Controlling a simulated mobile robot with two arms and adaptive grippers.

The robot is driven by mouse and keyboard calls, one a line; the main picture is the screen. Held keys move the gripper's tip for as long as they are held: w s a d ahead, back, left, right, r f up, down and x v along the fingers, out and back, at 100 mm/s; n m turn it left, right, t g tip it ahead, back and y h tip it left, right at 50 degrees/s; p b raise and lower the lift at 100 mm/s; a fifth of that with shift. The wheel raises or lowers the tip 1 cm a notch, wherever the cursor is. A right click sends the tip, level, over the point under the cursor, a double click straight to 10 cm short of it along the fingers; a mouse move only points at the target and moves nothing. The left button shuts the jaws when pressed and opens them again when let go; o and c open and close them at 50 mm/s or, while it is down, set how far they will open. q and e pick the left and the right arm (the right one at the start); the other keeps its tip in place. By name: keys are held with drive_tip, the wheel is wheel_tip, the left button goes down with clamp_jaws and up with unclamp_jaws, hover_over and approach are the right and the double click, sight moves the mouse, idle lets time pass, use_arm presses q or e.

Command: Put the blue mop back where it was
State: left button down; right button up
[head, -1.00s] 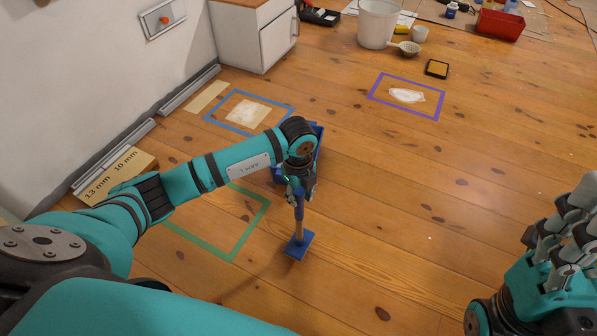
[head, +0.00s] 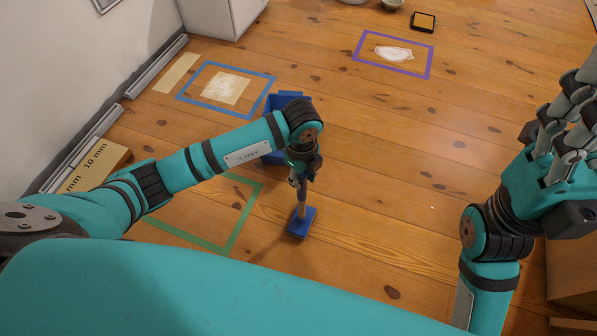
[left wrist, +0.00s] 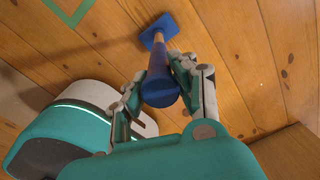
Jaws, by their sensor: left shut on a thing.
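The blue mop (head: 302,222) is a short upright tool with a flat blue square head and a blue handle. My left gripper (head: 303,172) is shut on its handle, with the head pointing down. In the left wrist view the mop (left wrist: 158,28) shows between the fingers of my left gripper (left wrist: 160,85), its round handle end toward the camera. I cannot tell whether the head touches the floor. A green tape outline (head: 237,224) lies on the floor left of the mop, partly hidden by my arm. My right gripper (head: 562,115) is raised at the right edge, its opening unclear.
A blue bin (head: 287,98) stands behind my left arm, partly hidden. Blue (head: 183,93) and purple (head: 356,48) tape outlines each hold a white patch. The floor right of the mop is clear.

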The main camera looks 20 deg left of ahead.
use_arm(q)
drive_tip(key=shift+f, duration=0.1)
drive_tip(key=c, duration=1.1)
unclamp_jaws()
drive_tip(key=shift+o, duration=0.2)
